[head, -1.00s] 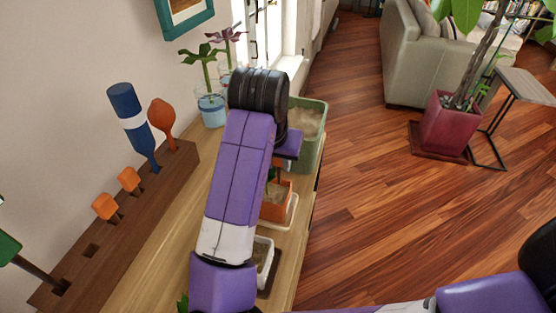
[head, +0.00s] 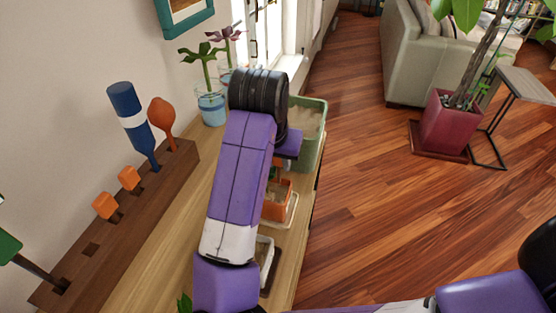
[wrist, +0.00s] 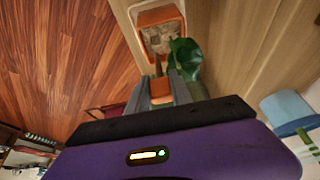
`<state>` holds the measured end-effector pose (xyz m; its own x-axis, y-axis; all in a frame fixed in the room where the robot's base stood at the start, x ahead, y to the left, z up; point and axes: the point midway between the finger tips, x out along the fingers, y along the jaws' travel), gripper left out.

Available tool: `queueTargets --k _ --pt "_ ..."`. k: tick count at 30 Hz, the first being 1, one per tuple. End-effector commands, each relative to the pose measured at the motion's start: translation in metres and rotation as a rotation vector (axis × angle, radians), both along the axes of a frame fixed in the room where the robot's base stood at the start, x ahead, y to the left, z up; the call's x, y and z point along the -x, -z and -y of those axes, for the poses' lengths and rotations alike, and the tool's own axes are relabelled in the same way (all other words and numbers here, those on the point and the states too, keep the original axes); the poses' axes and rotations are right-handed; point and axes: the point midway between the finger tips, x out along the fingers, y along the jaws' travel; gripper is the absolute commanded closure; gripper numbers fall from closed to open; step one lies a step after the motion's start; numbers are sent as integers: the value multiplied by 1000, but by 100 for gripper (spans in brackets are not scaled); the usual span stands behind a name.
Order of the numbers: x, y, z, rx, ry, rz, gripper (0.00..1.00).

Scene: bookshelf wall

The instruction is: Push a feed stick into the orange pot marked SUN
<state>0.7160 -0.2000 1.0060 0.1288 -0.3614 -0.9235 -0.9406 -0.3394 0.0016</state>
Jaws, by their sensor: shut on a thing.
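The orange pot (head: 281,213) stands on a pale saucer on the wooden shelf, partly hidden by my arm in the head view. In the wrist view its rim (wrist: 142,20) and soil (wrist: 163,38) show ahead of the fingertips. My gripper (wrist: 160,78) is shut on an orange-headed feed stick (wrist: 160,90), whose thin shaft points at the pot. I cannot tell whether the tip touches the soil. A green leaf (wrist: 187,58) lies close beside the right finger. No SUN mark is readable. Two orange cube-headed sticks (head: 129,178) (head: 105,206) stand in the dark wooden rack (head: 150,200).
A green planter (head: 313,150) stands beyond the pot and a white pot (head: 266,250) nearer me. A blue-and-white tool (head: 132,122) and an orange one (head: 161,115) stand in the rack. Glass jars with plants (head: 211,105) stand by the wall.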

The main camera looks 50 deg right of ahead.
Motion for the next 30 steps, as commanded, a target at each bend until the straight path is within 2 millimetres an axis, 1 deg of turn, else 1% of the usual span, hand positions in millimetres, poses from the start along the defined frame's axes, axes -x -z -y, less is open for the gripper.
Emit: queueTargets --k 30 --pt "0 29 0 0 0 -1 100"
